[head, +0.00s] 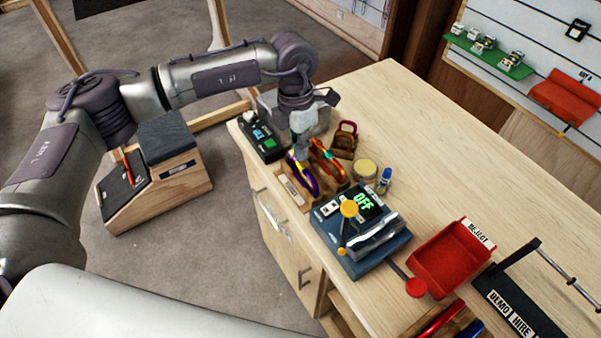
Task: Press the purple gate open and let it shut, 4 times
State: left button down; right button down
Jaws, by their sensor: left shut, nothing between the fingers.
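A carabiner with purple and yellow parts (304,180) stands at the bench's left edge in a wooden holder (322,192). The purple gate is too small to tell apart from the rest of it, so I cannot tell whether it is open or shut. My left gripper (301,153) points down from above and is shut and empty. Its fingertips are at the carabiner's upper end; I cannot tell whether they touch it. My right gripper is not in view.
An orange carabiner (329,162) stands just right of the purple one. A black device (262,143), a brown padlock-shaped item (344,142), a round tin (366,169) and a blue bottle (385,179) are close by. A blue machine reading OFF (377,253) and a red tray (430,262) stand nearer. The far bench top is clear.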

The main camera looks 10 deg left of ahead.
aim_at(301, 164)
pick_arm(q)
jog(key=shift+f, duration=0.1)
dwell(0.3)
jog(key=shift+f+b, duration=1.45)
jog(key=shift+f, duration=0.1)
jog(key=shift+r+p, duration=1.55)
jog(key=shift+r, duration=2.05)
